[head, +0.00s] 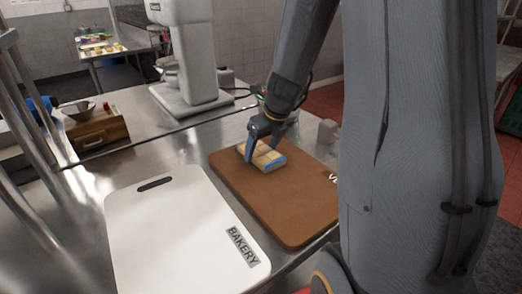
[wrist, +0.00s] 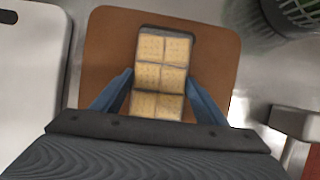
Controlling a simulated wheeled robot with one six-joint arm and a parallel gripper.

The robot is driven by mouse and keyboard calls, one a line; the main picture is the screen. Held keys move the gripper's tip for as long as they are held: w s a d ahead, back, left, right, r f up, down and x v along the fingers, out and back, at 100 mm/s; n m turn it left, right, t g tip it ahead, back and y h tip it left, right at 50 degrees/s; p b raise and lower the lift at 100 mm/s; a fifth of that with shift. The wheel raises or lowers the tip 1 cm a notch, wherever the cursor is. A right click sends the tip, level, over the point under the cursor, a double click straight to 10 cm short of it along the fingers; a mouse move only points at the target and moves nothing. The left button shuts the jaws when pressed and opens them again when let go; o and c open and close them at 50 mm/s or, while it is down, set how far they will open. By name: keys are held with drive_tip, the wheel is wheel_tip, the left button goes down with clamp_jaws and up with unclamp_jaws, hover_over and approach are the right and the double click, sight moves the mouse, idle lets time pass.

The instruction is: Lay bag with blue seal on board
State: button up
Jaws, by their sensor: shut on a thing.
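The bag (head: 265,155) is a flat pack of square tan biscuits with a blue strip along its near right edge in the head view. My gripper (head: 264,142) is shut on the bag, with one blue finger on each side. In the wrist view the bag (wrist: 163,60) lies between the fingers (wrist: 162,82), its near end hidden by my gripper. The bag is level over the far part of the brown board (head: 290,215). I cannot tell whether it touches the board. The board (wrist: 100,50) also surrounds the bag in the wrist view.
A white board (head: 165,225) marked BAKERY lies left of the brown one on the steel counter. A white mixer (head: 190,60) stands behind. A wooden box (head: 95,130) with a bowl is at the back left. A dark green basket (wrist: 285,15) is at the wrist view's top right.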

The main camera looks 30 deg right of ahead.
drive_tip(key=shift+f, duration=0.15)
drive_tip(key=o, duration=1.1)
